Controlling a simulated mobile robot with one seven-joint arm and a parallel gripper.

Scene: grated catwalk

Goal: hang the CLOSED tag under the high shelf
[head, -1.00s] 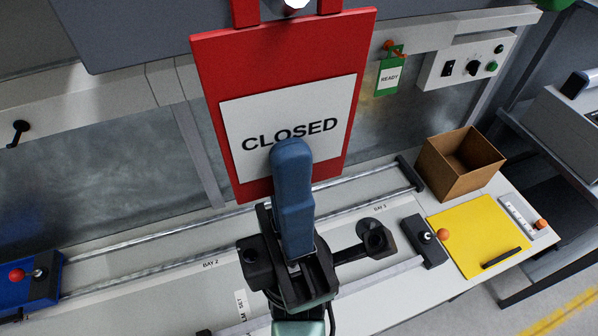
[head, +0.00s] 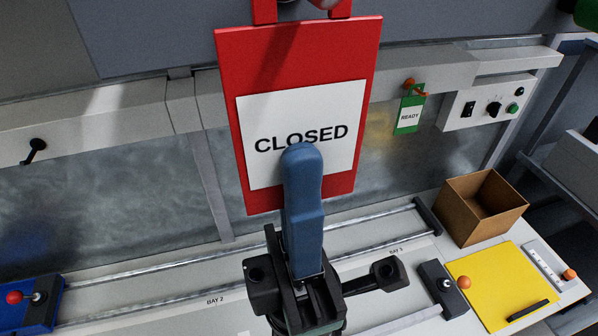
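The CLOSED tag (head: 235,120) is a red plate with a white label, upright in the middle of the head view. Two red uprights rise from its top edge and leave the picture. My gripper (head: 302,170) comes from below, with one blue finger lying over the lower middle of the tag. The gripper appears shut on the tag; its other finger is hidden. The high shelf (head: 150,40) is the dark grey mass across the top. A pale round part (head: 324,3) shows between the uprights, cut by the frame; I cannot tell whether the tag touches it.
A green READY tag (head: 409,117) hangs from an orange-tipped peg on the rail behind. A switch box (head: 485,103) is right of it. Below stand an open cardboard box (head: 480,205), a yellow mat (head: 495,275) and slide rails. A black hook (head: 33,150) is at left.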

